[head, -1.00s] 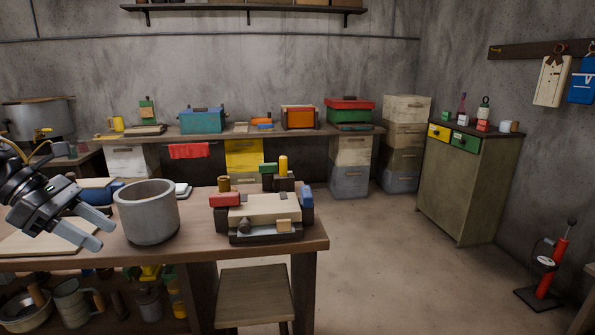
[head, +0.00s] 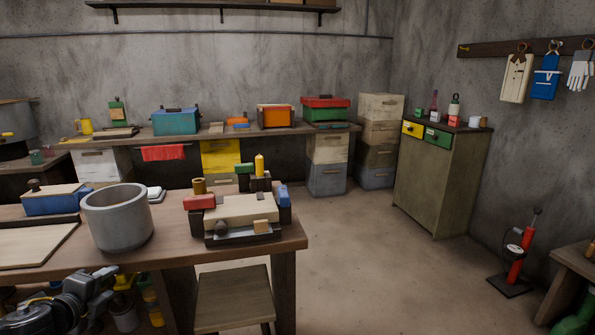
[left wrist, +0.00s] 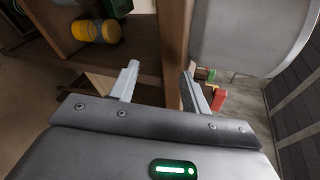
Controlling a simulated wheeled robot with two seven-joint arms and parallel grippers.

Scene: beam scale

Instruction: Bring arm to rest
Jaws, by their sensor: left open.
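My left gripper (head: 103,290) is low at the left of the head view, beside the workbench's front edge and below its top. Its jaws are open with nothing between them; in the left wrist view (left wrist: 160,74) the two pale fingers stand apart. Behind the fingers there run brown wooden parts of the bench (left wrist: 172,55). My right gripper is not in view.
The workbench (head: 165,240) carries a grey pot (head: 118,222), a blue box (head: 52,203) and a wooden block device (head: 235,210) with red and blue ends. A stool (head: 235,298) stands in front. Jars sit on the shelf below.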

